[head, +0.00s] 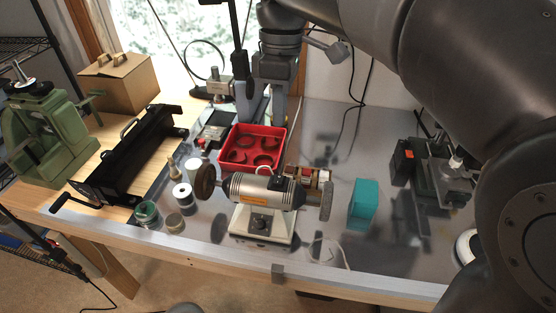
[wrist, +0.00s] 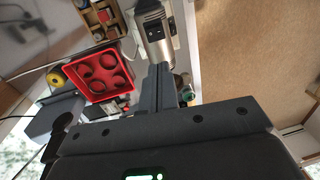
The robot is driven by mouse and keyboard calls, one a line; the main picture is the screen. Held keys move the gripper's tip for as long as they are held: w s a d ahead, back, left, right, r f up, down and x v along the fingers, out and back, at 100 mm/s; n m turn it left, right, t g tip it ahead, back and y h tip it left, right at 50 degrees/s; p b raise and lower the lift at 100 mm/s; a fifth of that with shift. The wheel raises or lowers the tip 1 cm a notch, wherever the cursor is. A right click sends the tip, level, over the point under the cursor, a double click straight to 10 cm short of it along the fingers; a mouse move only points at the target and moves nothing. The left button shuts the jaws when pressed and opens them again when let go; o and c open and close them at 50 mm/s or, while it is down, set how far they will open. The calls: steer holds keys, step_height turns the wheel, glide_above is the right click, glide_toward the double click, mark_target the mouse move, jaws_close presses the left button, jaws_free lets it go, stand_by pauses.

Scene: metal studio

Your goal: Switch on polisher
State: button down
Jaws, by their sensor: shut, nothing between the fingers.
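The polisher (head: 262,192) stands on the metal worktop, a silver motor with a round wheel at each end. Its pale base (head: 260,226) carries a dark knob or switch (head: 259,222) on the front. In the wrist view the polisher's silver body (wrist: 155,30) shows just past my fingertips, and its switch cannot be made out there. My gripper (head: 264,118) points down behind the polisher and the red tray, near the window side. Its fingers (wrist: 159,70) are shut and empty. Contact with the polisher cannot be seen.
A red tray (head: 225,158) sits directly behind the polisher. Small jars and spools (head: 181,195) stand at its left, and a teal block (head: 363,204) at its right. A black crank machine (head: 130,160) lies further left. Worktop between the teal block and the right-hand machine (head: 440,175) is mostly clear.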

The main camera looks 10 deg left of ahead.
mark_target(277, 182)
steer(key=f, duration=0.4)
steer(key=s+f, duration=0.1)
steer(key=f, duration=0.9)
steer(key=shift+s, duration=0.35)
